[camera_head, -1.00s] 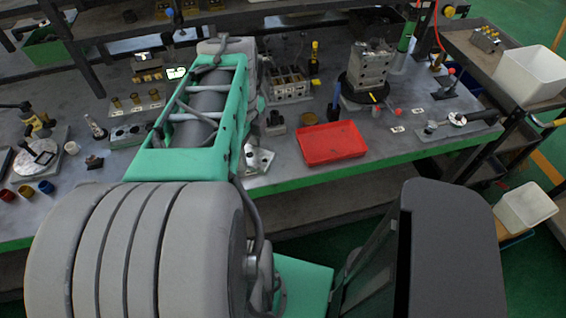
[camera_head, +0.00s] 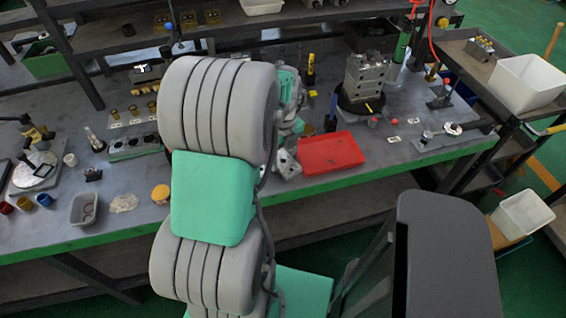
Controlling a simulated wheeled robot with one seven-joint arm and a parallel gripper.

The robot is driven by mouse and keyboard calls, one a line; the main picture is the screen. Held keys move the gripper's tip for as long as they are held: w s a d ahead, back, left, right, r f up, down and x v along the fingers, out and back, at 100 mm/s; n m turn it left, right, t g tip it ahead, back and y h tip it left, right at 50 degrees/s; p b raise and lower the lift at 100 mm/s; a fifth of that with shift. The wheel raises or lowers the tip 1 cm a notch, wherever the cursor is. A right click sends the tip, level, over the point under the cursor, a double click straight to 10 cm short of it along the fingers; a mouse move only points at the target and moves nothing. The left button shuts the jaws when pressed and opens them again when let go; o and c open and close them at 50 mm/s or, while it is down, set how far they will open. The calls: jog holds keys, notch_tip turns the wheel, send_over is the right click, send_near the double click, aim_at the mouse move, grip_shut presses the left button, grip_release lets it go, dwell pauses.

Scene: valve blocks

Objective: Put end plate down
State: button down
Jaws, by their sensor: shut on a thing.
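My gripper (camera_head: 287,152) shows small beside the left edge of the red tray, partly hidden behind my own arm. It is shut on a small grey metal piece (camera_head: 288,164), which looks like the end plate. The piece is low over the bench or touching it; I cannot tell which. A tall grey block stack (camera_head: 366,76) stands upright on a round black base (camera_head: 358,104) to the right, apart from my gripper.
The red tray (camera_head: 331,153) is right of my gripper and looks empty. A grey bin (camera_head: 84,209), a yellow round piece (camera_head: 160,193) and a slotted fixture (camera_head: 133,147) lie on the left. A shelf spans the back. The bench's green front edge (camera_head: 390,164) is close.

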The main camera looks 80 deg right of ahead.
aim_at(283, 160)
jog(key=shift+d+f, duration=0.15)
jog(key=shift+f, duration=1.7)
jog(key=c, duration=0.6)
grip_release()
jog(key=shift+r, duration=0.15)
